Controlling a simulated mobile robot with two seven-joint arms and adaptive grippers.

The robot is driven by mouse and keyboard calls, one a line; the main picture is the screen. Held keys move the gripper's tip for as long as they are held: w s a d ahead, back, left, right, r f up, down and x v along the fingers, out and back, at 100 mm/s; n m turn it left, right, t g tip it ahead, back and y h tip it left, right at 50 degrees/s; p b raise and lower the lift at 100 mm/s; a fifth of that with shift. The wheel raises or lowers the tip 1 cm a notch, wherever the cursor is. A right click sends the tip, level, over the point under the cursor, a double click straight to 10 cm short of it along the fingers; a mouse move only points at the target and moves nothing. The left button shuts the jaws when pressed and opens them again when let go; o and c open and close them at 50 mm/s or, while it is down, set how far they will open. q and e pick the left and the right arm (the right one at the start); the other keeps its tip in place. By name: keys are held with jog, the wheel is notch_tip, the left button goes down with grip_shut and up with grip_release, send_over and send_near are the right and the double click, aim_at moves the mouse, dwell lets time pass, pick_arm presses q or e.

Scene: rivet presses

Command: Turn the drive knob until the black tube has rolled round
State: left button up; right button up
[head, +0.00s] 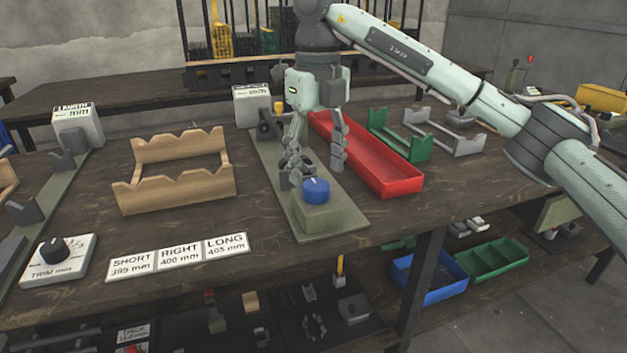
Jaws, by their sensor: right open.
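The blue drive knob (316,190) with a pale mark on top sits on an olive block at the front end of a long olive plate (345,222). My right gripper (317,173) points down over the knob with its fingers spread. The left finger reaches down beside the knob's left side; I cannot tell whether it touches. The right finger is behind and above the knob. A dark rounded part (266,131) shows at the plate's far end, below a white display. My gripper hides the middle of the plate, and I cannot make out the black tube for sure. My left gripper is out of view.
A red tray (372,160) lies close right of the gripper, with green (398,137) and grey (446,132) racks beyond. A wooden rack (175,175) stands left. A label strip (178,256) and a trim dial box (57,258) lie near the front edge.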

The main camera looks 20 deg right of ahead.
aim_at(316, 184)
jog(key=shift+f, duration=1.75)
jog(key=shift+c, duration=0.3)
jog(key=c, duration=1.1)
jog(key=n, duration=0.4)
jog(key=shift+n, duration=0.4)
jog(key=o, duration=1.2)
jog(key=shift+c, duration=0.2)
jog(key=shift+w, duration=0.1)
